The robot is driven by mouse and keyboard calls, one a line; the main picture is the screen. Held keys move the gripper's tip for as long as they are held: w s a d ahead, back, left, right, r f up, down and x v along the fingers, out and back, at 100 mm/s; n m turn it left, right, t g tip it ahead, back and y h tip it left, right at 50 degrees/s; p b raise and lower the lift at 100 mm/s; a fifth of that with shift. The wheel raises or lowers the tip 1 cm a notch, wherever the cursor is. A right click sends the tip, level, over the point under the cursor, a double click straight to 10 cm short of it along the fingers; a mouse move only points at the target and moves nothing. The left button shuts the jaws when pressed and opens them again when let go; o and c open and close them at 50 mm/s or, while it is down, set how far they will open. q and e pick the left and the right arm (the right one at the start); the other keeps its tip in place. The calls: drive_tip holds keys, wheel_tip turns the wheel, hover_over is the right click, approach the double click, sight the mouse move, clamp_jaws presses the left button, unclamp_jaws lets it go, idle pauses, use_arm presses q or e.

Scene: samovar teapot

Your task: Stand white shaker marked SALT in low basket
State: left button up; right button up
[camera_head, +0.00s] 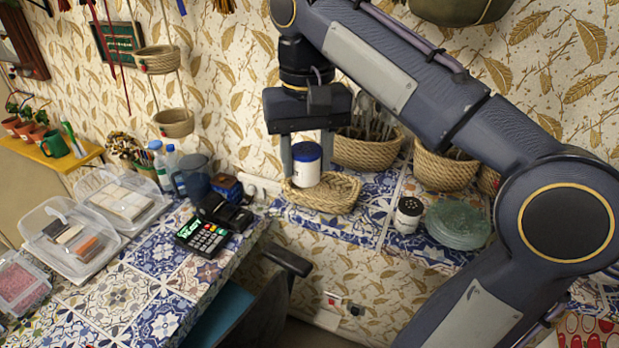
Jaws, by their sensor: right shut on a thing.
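My right gripper (306,156) points down from above with one finger on each side of a white shaker (306,174) with a blue lid. It is shut on this shaker and holds it upright. No lettering on the shaker can be read. The low basket (335,197) is a shallow woven oval on the tiled counter. The shaker's lower end is at the basket's left back part; I cannot tell whether it touches the basket's floor. A second white shaker (408,218) with a dark lid stands on the counter to the right. My left gripper is not in view.
Taller woven baskets (365,152) stand behind the low one. A stack of greenish glass plates (458,224) is right of the second shaker. A card terminal (203,235), clear boxes (70,238) and bottles (160,165) are on the left counter.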

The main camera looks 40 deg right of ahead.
drive_tip(key=w+d+f, duration=0.2)
drive_tip(key=w, duration=0.1)
drive_tip(key=w+d+f+p, duration=0.1)
drive_tip(key=w+d+f, duration=0.1)
drive_tip(key=f, duration=0.1)
drive_tip(key=w+d+f+p, duration=0.1)
drive_tip(key=w+d+f, duration=0.2)
drive_tip(key=shift+w, duration=0.35)
drive_tip(key=f, duration=0.3)
drive_tip(key=shift+w+d+f, duration=0.25)
drive_tip(key=shift+w+d, duration=0.1)
drive_tip(key=shift+w, duration=0.05)
drive_tip(key=shift+f, duration=0.4)
drive_tip(key=shift+f, duration=0.1)
drive_tip(key=o, duration=0.6)
drive_tip(key=shift+f, duration=0.1)
drive_tip(key=shift+c, duration=0.2)
drive_tip(key=shift+o, duration=0.8)
drive_tip(key=shift+r, duration=0.2)
wheel_tip(320, 180, up, 12)
drive_tip(key=shift+p, duration=0.45)
